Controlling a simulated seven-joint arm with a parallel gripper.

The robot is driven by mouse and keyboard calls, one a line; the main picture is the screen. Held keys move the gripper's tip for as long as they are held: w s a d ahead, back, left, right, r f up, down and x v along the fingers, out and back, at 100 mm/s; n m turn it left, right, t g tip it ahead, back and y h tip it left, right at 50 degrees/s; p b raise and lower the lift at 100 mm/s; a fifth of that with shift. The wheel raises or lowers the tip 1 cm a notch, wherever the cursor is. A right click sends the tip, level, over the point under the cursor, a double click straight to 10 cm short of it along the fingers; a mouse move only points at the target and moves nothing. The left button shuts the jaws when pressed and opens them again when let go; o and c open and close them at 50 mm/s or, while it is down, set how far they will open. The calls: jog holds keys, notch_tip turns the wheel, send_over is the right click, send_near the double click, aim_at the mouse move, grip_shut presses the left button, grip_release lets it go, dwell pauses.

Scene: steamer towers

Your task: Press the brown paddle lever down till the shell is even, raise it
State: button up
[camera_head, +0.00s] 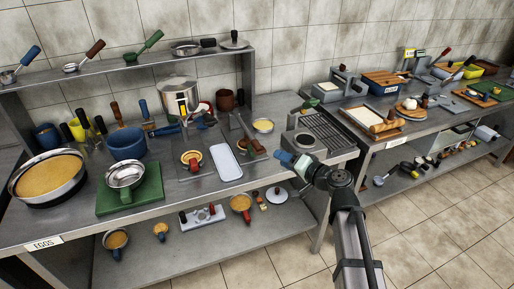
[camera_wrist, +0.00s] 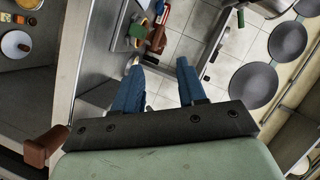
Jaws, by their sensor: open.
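My gripper (camera_head: 288,158) is above the front right of the left bench, its blue fingers apart and empty. In the wrist view my gripper (camera_wrist: 158,68) shows both fingers, with nothing between them. A lever with a brown handle (camera_head: 257,147) slants up from the left bench, left of my gripper and apart from it; it looks like the paddle lever. A brown handle (camera_wrist: 45,146) on a dark bar shows at the lower left of the wrist view; I cannot tell whether it is the same one. I cannot make out the shell.
A white tray (camera_head: 226,162) and a pan of yellow filling (camera_head: 47,178) lie on the left bench. A steel pot (camera_head: 178,93) stands behind. A slotted grate (camera_head: 326,131) is right of my gripper. A gap with tiled floor (camera_head: 300,262) separates the benches.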

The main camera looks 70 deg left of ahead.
aim_at(257, 147)
jog(key=x, duration=1.3)
jog(key=shift+a+f, duration=0.2)
jog(key=shift+a, duration=0.15)
grip_shut()
